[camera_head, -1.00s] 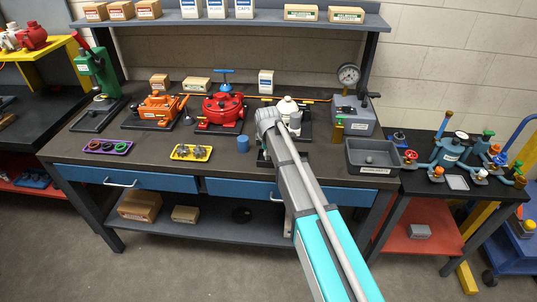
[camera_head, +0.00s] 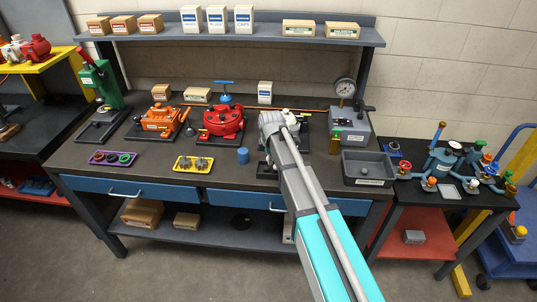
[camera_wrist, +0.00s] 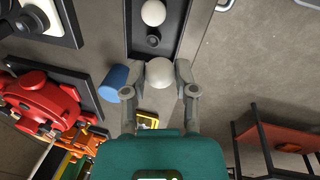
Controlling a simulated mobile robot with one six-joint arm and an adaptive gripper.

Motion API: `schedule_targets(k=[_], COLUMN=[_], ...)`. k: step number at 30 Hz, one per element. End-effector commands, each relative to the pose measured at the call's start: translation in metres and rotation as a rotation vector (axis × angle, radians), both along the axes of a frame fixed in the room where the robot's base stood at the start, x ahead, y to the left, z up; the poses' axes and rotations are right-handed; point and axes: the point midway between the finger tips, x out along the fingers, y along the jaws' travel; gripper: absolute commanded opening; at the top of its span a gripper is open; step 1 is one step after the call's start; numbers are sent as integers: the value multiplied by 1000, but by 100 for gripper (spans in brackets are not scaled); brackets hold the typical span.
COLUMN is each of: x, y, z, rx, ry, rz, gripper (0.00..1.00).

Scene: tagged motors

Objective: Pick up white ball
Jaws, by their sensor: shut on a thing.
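The white ball (camera_wrist: 160,74) is between the two fingers of my gripper (camera_wrist: 160,80) in the wrist view, and the fingers are shut on it. Beyond it in that view is a dark tray (camera_wrist: 178,45) holding a second white ball (camera_wrist: 153,13) and a small dark round part (camera_wrist: 153,40). In the head view my arm hides the gripper and the held ball. How high the ball is above the bench cannot be told.
A blue cylinder (camera_head: 242,155) stands left of my arm; it also shows in the wrist view (camera_wrist: 115,84). A red motor (camera_head: 222,122), an orange motor (camera_head: 160,120) and a yellow tray (camera_head: 193,164) are farther left. A grey bin (camera_head: 368,181) is to the right.

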Motion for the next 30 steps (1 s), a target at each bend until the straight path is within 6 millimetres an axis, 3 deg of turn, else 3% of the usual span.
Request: schedule_targets(k=[1, 6, 12, 18, 30], x=[-7, -20, -57, -78, -91], y=[-4, -14, -38, -54, -64], z=[13, 33, 49, 60, 65], rx=[0, 0, 0, 0, 0], ry=[0, 0, 0, 0, 0], rz=[-1, -1, -1, -1, 0], gripper=[8, 8, 8, 8, 8])
